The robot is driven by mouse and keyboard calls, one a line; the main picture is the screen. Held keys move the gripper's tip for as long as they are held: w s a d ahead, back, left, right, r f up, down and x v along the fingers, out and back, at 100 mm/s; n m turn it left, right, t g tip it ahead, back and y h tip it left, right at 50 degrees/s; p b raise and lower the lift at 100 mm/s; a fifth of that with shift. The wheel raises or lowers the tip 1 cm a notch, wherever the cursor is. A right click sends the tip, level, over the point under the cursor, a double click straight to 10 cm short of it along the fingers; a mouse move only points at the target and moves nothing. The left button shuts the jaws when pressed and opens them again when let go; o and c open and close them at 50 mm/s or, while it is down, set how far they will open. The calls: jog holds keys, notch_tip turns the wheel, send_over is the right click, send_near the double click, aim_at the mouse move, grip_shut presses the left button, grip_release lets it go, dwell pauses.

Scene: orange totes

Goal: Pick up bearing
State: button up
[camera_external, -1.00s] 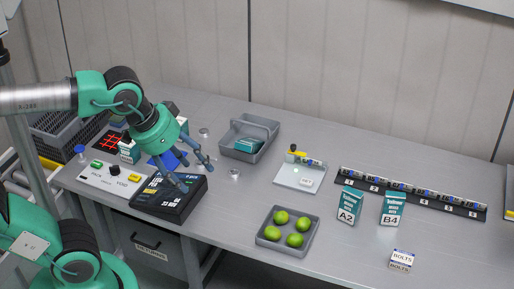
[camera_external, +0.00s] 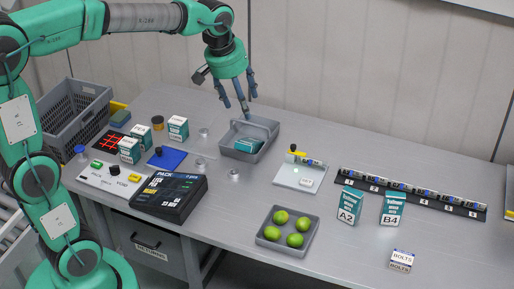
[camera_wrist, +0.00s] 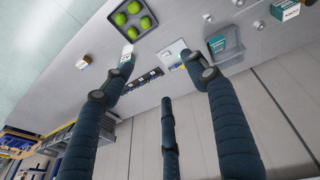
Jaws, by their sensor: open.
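Several small silver round pieces lie on the grey table and look like bearings, but they are too small to be sure. In the external view, one is behind (camera_external: 204,133), one in the middle (camera_external: 199,163) and one near the black PACK device (camera_external: 234,175). In the wrist view, the open fingers (camera_wrist: 160,75) hold nothing.
A teal box (camera_external: 247,145) lies in the grey bin. The PACK device (camera_external: 170,197), a blue mat (camera_external: 167,158) and teal cartons (camera_external: 178,128) stand left of the silver pieces. A lime tray (camera_external: 270,238) is at the front.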

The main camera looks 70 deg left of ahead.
jog(key=w+a+f+n+g+p, duration=0.1)
jog(key=w+a+f+n, duration=0.1)
jog(key=w+a, duration=0.35)
jog(key=w+a+f+n, duration=0.2)
jog(key=a+n, duration=0.1)
jog(key=a, duration=0.6)
jog(key=n+g+h+p, duration=0.1)
jog(key=n+g+p, duration=0.15)
jog(key=n, duration=1.05)
send_over(203, 131)
notch_tip(203, 131, down, 30)
jog(key=shift+p, duration=0.4)
jog(key=shift+f, duration=0.1)
jog(key=shift+f, duration=4.15)
